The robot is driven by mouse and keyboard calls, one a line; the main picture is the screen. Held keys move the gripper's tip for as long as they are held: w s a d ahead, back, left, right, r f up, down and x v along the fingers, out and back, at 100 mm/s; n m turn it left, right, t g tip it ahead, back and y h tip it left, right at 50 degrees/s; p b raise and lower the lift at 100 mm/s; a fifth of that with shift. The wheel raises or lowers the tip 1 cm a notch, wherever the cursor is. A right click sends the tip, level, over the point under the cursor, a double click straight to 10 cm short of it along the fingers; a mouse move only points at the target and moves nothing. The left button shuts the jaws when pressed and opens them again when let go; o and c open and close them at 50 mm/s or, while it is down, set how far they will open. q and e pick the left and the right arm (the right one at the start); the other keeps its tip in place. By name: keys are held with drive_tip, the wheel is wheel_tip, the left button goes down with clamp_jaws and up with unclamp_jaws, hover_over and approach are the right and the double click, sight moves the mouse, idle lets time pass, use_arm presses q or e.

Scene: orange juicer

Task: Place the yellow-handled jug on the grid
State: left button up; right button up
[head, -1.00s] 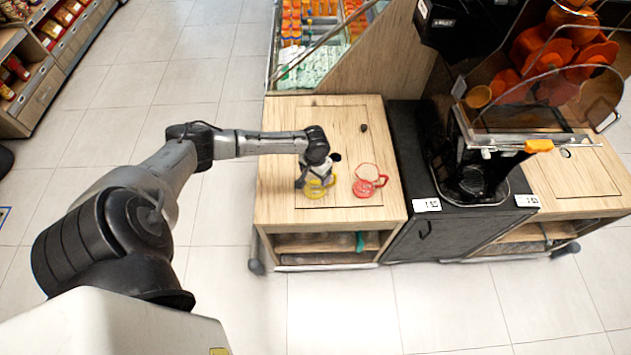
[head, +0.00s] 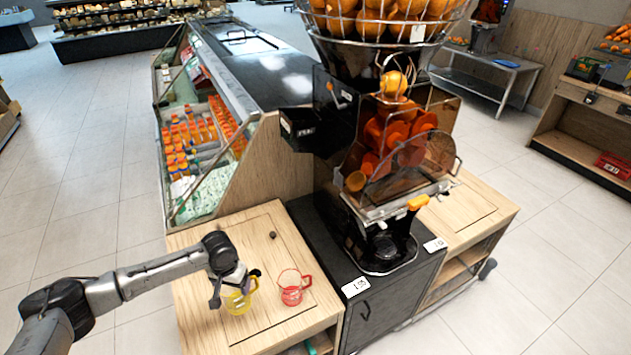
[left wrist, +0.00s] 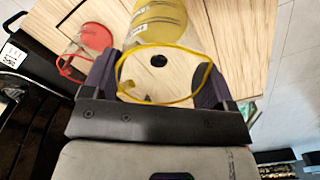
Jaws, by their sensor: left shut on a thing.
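The yellow-handled jug (head: 238,299) is at the left wooden counter, near its front left part. My left gripper (head: 228,281) is shut on it from above and partly covers it. I cannot tell whether the jug touches the counter. In the left wrist view, a yellow loop (left wrist: 165,46) of the jug spans between the two fingers, with a yellow part (left wrist: 158,22) beyond. The grid area (head: 383,252) is dark, at the foot of the black juicer, to the right of the jug; its slots are too small to make out. My right gripper is not in view.
A red-handled jug (head: 291,288) stands on the counter just right of the yellow one. The juicer (head: 385,150) rises over the grid, with an orange tap (head: 418,202) in front. A bottle cooler (head: 203,140) stands behind. The counter's (head: 262,228) back part is mostly bare.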

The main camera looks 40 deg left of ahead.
use_arm(q)
drive_tip(key=shift+s+r+n, duration=0.1)
drive_tip(key=shift+s+n, duration=0.1)
drive_tip(key=shift+n, duration=0.2)
drive_tip(key=s+d+f+n, duration=0.1)
drive_tip(key=s+d, duration=0.7)
drive_tip(key=s, duration=0.1)
drive_tip(key=w+d+r+m, duration=0.2)
drive_tip(key=d+r, duration=0.1)
drive_tip(key=d, duration=0.4)
drive_tip(key=w+d+r+m, duration=0.1)
drive_tip(key=d+r+m, duration=0.1)
drive_tip(key=d+r, duration=0.3)
drive_tip(key=w+d+r+m, duration=0.1)
drive_tip(key=w+d+r, duration=0.25)
drive_tip(key=r, duration=0.35)
drive_tip(key=w+d+r+m, duration=0.1)
drive_tip(key=w+d+r, duration=0.1)
drive_tip(key=w+r, duration=0.4)
drive_tip(key=w+d+r, duration=0.3)
drive_tip(key=w+r, duration=0.1)
drive_tip(key=r, duration=0.4)
drive_tip(key=s+r+p, duration=0.4)
drive_tip(key=r+p, duration=0.6)
drive_tip(key=p, duration=0.2)
drive_tip(key=s+r+p, duration=0.5)
drive_tip(key=r+p, duration=0.6)
drive_tip(key=p, duration=0.2)
drive_tip(key=shift+s+p, duration=0.2)
drive_tip(key=shift+p, duration=0.1)
